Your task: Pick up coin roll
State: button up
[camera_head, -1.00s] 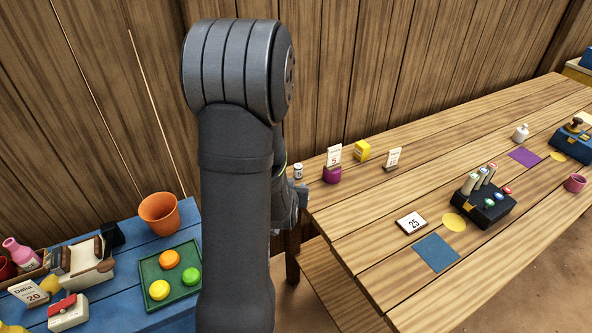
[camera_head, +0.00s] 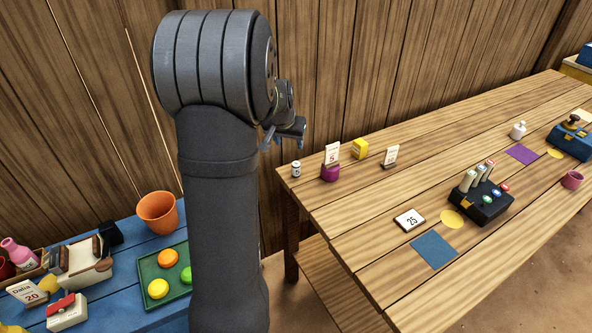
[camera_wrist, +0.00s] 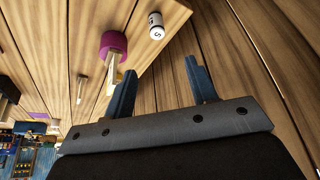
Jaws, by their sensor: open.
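A small white cylinder with a dark band and dark markings, which looks like the coin roll (camera_head: 296,169), stands at the far left corner of the wooden table. In the wrist view this coin roll (camera_wrist: 156,25) is near the top, beyond the fingers and close to the table's edge. My gripper (camera_head: 285,134) is in the air above and slightly left of it, partly hidden by my arm. In the wrist view my gripper (camera_wrist: 160,66) has its two blue fingers spread, with nothing between them.
The plank wall (camera_head: 350,70) rises behind the table.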

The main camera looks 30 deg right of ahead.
aim_at(296, 164)
jog(key=x, duration=1.1)
jog(key=shift+f, duration=0.3)
jog(key=shift+s+x, duration=0.1)
jog(key=shift+x, duration=1.2)
jog(key=shift+s+x, duration=0.15)
jog(key=shift+x, duration=1.2)
jog(key=c, duration=1.1)
grip_shut()
jog(key=shift+r, duration=0.1)
